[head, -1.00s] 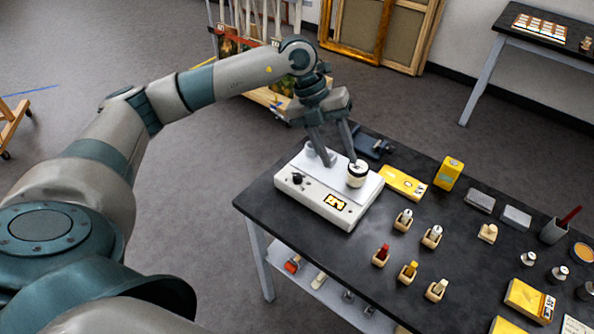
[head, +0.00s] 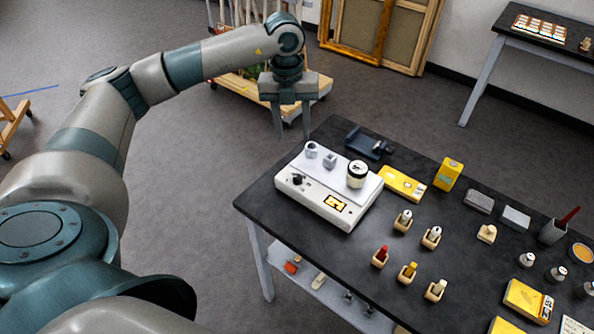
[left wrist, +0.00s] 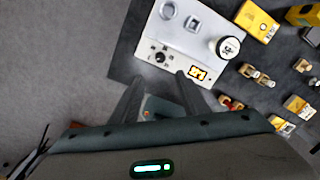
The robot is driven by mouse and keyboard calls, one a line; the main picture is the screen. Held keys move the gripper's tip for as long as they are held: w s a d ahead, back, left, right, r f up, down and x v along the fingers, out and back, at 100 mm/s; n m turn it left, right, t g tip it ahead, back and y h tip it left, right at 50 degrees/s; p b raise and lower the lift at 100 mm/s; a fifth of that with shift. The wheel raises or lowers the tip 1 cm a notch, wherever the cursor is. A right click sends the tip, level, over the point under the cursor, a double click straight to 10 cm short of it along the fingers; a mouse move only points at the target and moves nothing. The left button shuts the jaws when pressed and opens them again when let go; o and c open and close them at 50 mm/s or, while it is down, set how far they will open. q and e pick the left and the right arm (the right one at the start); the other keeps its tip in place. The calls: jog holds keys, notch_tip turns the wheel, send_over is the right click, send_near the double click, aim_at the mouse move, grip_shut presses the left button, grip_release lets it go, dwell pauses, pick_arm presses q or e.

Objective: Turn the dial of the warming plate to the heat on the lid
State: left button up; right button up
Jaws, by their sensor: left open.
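The white warming plate (head: 318,207) stands on the near-left corner of the dark table. Its black dial (head: 297,180) is on the front left, with a yellow-framed display (head: 336,202) to its right. A jar with a dark band and a white lid (head: 357,168) stands on its top; the lid's mark is too small to read. My left gripper (head: 292,137) is open and empty, behind and left of the plate, apart from it. In the left wrist view the dial (left wrist: 159,57) shows just beyond the fingertips, and the jar (left wrist: 228,48) is to the right.
A yellow box (head: 447,173), a flat yellow pack (head: 402,184), a dark holder (head: 368,143) and several small bottles in wooden stands are to the right.

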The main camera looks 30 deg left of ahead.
aim_at(297, 176)
pick_arm(q)
jog(key=f+p, duration=0.2)
jog(key=f, duration=0.2)
jog(key=f+p, duration=0.2)
jog(key=f, duration=0.3)
jog(key=d+f+p, duration=0.1)
jog(key=f+p, duration=0.1)
jog(key=f, duration=0.3)
jog(key=shift+w+f, duration=0.2)
jog(key=shift+f, duration=0.8)
grip_shut()
